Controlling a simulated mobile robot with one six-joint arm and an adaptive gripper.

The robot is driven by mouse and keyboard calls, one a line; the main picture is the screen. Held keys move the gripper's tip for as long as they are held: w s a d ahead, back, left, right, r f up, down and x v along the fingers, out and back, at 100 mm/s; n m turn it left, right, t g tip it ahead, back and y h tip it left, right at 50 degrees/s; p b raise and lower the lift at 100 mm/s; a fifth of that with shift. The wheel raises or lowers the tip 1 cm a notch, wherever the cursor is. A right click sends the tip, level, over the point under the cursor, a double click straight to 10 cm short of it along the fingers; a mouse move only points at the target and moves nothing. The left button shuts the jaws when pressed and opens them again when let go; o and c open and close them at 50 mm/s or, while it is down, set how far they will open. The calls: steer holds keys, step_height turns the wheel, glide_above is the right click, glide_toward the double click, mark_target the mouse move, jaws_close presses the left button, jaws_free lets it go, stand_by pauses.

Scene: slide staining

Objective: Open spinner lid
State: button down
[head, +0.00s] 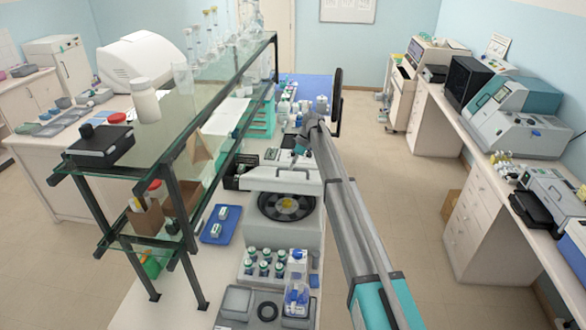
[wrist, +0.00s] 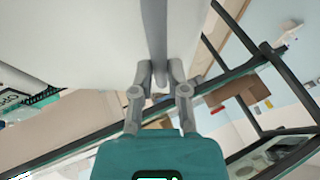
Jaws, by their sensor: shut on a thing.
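The spinner (head: 308,240) is a white benchtop machine in the middle of the head view. Its round dark bowl with a yellow-centred rotor (head: 288,205) is uncovered. The white spinner lid (head: 265,182) stands raised at the back of the bowl. My gripper (head: 301,154) is at the lid's top edge, partly hidden by my arm. In the wrist view, my gripper (wrist: 159,78) is shut on a grey bar-like handle (wrist: 157,35), with the lid's pale surface (wrist: 80,35) filling the upper left.
A glass shelf with dark posts (head: 185,205) stands close to the left of the spinner. A rack of capped bottles (head: 264,268), a wash bottle (head: 297,285) and a blue tray (head: 221,224) stand nearby. Open floor lies to the right.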

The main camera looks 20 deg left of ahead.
steer(key=shift+w+r+g, duration=0.4)
steer(key=shift+r, duration=0.05)
steer(key=shift+a, duration=0.1)
steer(key=c, duration=0.6)
jaws_free()
steer(key=shift+c, duration=0.2)
